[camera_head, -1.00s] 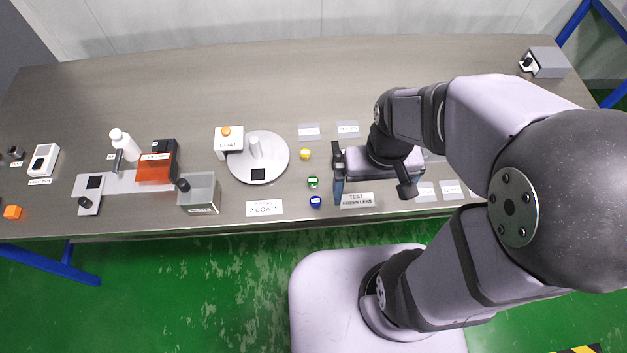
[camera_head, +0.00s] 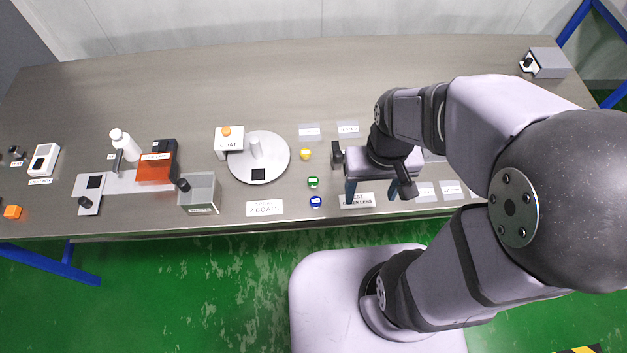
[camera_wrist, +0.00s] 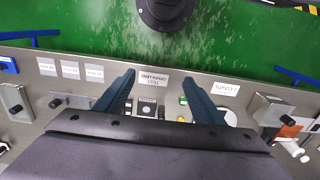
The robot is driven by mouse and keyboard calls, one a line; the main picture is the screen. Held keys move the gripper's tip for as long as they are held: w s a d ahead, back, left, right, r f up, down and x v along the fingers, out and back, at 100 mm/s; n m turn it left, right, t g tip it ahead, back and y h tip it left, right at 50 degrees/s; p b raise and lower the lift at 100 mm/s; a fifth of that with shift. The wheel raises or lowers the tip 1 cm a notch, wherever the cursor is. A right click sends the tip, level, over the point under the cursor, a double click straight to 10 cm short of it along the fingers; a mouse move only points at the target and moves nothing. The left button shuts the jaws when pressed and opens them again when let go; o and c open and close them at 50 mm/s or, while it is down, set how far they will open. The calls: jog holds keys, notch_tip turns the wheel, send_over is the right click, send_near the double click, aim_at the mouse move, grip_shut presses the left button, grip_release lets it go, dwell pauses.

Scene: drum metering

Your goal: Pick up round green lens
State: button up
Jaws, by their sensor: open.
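The round green lens (camera_head: 313,182) lies on the steel table, between a blue lens (camera_head: 316,201) nearer the front edge and a yellow lens (camera_head: 305,154) farther back. My gripper (camera_head: 370,190) is open and empty, to the right of the green lens and above the card reading TEST GREEN LENS (camera_head: 357,201). In the wrist view the two dark fingers (camera_wrist: 158,80) stand apart on either side of that card. A green piece (camera_wrist: 184,100) shows just beside the right finger, partly hidden by it; the blue lens does not show clearly there.
A round grey turntable (camera_head: 272,172) with a post stands left of the lenses, beside a white COAT unit (camera_head: 229,140). A SPRAY 2 COATS card (camera_head: 265,208) lies at the front.

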jog(key=shift+c, duration=1.2)
